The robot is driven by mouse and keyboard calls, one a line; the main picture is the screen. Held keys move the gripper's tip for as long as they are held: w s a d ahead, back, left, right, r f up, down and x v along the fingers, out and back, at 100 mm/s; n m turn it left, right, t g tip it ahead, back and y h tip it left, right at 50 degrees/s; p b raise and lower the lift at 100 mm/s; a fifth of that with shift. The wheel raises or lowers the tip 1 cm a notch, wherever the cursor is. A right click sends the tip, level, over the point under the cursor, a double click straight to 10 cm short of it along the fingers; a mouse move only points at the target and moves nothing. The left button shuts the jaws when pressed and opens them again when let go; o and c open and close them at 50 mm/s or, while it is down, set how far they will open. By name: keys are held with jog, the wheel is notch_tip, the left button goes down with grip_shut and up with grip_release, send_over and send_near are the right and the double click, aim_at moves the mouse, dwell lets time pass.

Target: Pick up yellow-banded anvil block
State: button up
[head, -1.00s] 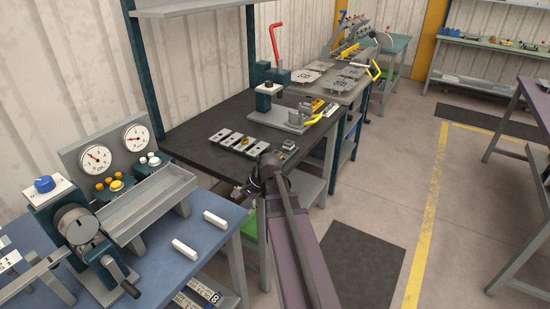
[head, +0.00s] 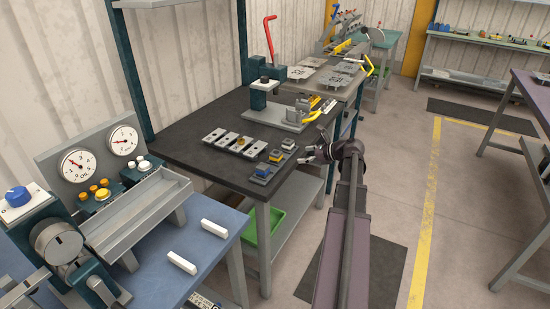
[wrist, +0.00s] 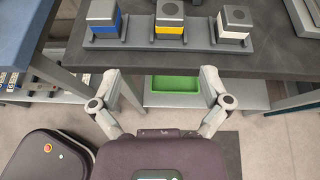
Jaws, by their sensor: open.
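The yellow-banded anvil block (wrist: 170,20) is a grey cube with a yellow band, in the middle of a row of three on a grey rack (wrist: 137,44) near the dark bench's edge. The blue-banded block (wrist: 103,20) is on its left and the white-banded block (wrist: 235,22) on its right in the wrist view. The yellow-banded block also shows in the head view (head: 276,156). My gripper (wrist: 160,76) is open and empty, its fingers spread apart. It is off the bench's front edge, short of the rack and apart from the blocks.
The dark bench (head: 190,150) also holds a grey strip of plates (head: 236,143) and a press with a red lever (head: 270,40). A green bin (wrist: 175,86) is on the shelf below. The blue bench (head: 210,262) is at the left. Open floor lies to the right.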

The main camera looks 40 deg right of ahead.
aim_at(281, 154)
jog(key=shift+s+d+r+m+t, duration=0.15)
jog(key=shift+d+m, duration=0.1)
jog(key=shift+d, duration=0.25)
jog(key=shift+d+r+m+t, duration=0.15)
jog(key=shift+d+m, duration=0.1)
jog(key=shift+d, duration=0.2)
jog(key=shift+f, duration=0.15)
jog(key=b+x, duration=0.3)
jog(key=x, duration=0.4)
jog(key=shift+w+f, duration=0.3)
jog(key=shift+w+a, duration=0.2)
jog(key=shift+w, duration=0.15)
jog(key=shift+f, duration=0.1)
jog(key=shift+a+b+x, duration=0.15)
jog(key=shift+b+x, duration=0.4)
jog(key=shift+x, duration=0.75)
jog(key=shift+a+b+x, duration=0.15)
jog(key=shift+b+x, duration=0.35)
jog(key=shift+x, duration=0.85)
jog(key=shift+s+d, duration=0.1)
